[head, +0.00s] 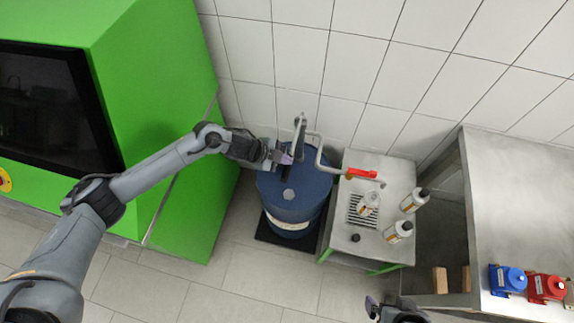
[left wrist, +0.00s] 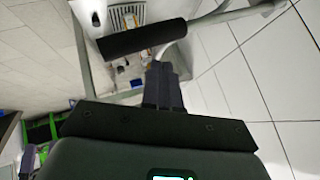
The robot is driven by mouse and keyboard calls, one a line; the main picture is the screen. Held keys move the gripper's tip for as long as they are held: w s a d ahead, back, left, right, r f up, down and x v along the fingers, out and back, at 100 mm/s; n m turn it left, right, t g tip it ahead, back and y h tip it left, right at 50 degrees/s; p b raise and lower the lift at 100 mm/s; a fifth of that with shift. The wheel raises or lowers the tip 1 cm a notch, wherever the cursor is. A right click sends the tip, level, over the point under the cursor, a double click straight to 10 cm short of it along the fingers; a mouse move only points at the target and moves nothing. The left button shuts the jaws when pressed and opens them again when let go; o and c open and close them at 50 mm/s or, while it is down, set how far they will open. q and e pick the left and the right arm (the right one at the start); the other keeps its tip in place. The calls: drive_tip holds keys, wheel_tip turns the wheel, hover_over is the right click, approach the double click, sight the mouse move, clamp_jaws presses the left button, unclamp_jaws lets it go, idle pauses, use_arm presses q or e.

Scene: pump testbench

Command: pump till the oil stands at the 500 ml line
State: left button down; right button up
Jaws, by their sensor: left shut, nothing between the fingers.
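A blue oil drum (head: 292,200) stands against the wall with a grey hand pump (head: 300,125) on top. The pump's black lever grip (left wrist: 142,40) crosses the left wrist view. My left gripper (head: 284,157) is above the drum, shut and empty; its fingertips (left wrist: 163,72) are close to the grip, but whether they touch it I cannot tell. The pump's outlet pipe (head: 322,155) runs to a red handle (head: 361,173) over a side table. A clear measuring jug (head: 369,201) stands on the table's grate; its oil level is too small to read. My right gripper (head: 396,310) is only partly in view.
Two white bottles (head: 412,201) (head: 397,232) and a small black cap (head: 355,238) are on the side table (head: 340,235). A green machine (head: 160,90) stands left of the drum. A steel bench (head: 520,190) at right carries blue (head: 507,279) and red (head: 546,288) devices.

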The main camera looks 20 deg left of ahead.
use_arm(q)
drive_tip(key=shift+f, duration=0.2)
drive_tip(key=shift+f, duration=0.2)
drive_tip(key=shift+f, duration=0.15)
idle(0.7)
